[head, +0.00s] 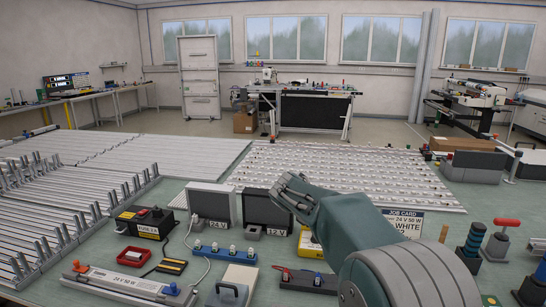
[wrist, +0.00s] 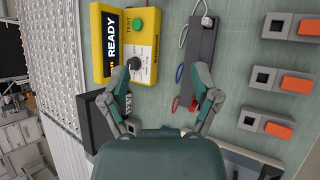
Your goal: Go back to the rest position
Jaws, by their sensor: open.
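My gripper (head: 287,192) shows in the head view at the end of my teal arm, in front of the dark 12 V box (head: 266,211) and above the bench. In the wrist view my gripper (wrist: 162,80) has its two fingers spread wide apart, with nothing between them. A yellow tester (wrist: 145,45) lies beyond the left finger; its display reads READY, and it has a green button and a black knob. A dark strip (wrist: 200,50) with a white plug lies beyond the right finger. My arm hides part of the bench at the lower right of the head view.
The 24 V box (head: 212,203) stands left of the 12 V box. A job card (head: 404,221) stands behind my arm. Rows of metal rails (head: 60,205) cover the left. Blocks with orange parts (wrist: 297,84) line the wrist view's right side. Air above the bench looks clear.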

